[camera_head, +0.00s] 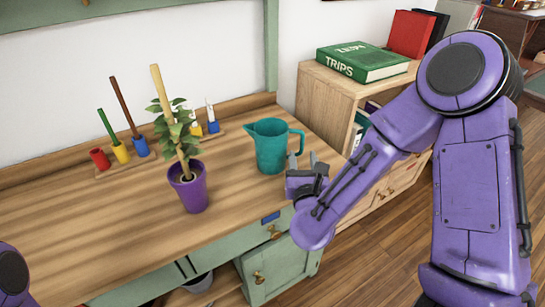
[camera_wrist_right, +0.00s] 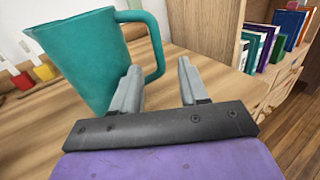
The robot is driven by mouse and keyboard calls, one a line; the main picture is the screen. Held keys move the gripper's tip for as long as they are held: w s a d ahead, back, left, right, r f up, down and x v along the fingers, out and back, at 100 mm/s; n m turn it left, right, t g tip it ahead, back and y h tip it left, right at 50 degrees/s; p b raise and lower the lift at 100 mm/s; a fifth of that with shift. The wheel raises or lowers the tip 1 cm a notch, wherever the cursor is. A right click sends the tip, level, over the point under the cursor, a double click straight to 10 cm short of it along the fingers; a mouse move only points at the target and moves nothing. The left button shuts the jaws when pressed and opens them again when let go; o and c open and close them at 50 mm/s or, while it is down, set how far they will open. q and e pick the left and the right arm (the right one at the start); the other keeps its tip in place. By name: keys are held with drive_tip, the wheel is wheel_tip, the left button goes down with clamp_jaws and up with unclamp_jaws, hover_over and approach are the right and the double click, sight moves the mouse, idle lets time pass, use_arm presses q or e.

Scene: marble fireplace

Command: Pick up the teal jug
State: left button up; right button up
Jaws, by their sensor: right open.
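The teal jug (camera_head: 272,146) stands upright on the wooden worktop near its right end, with its spout to the left and its handle to the right. My right gripper (camera_head: 316,163) is open and empty beside the handle side of the jug. In the right wrist view the jug (camera_wrist_right: 95,52) fills the upper left, and its handle reaches toward the open fingers (camera_wrist_right: 158,85). The handle is just beyond the left finger and not between the fingers. Whether that finger touches it I cannot tell. My left gripper is out of view; only a bit of my left arm shows at the lower left.
A purple pot with a plant (camera_head: 188,188) stands left of the jug. A peg rack (camera_head: 160,146) with coloured blocks lies along the wall. A wooden shelf unit (camera_head: 325,100) with a green book (camera_head: 362,62) on top stands at the right. The worktop's front left is clear.

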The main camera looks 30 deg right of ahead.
sight(301, 149)
drive_tip(key=p+x, duration=0.1)
drive_tip(key=x, duration=0.5)
drive_tip(key=shift+w+d+r, duration=0.1)
drive_tip(key=shift+w, duration=0.2)
clamp_jaws()
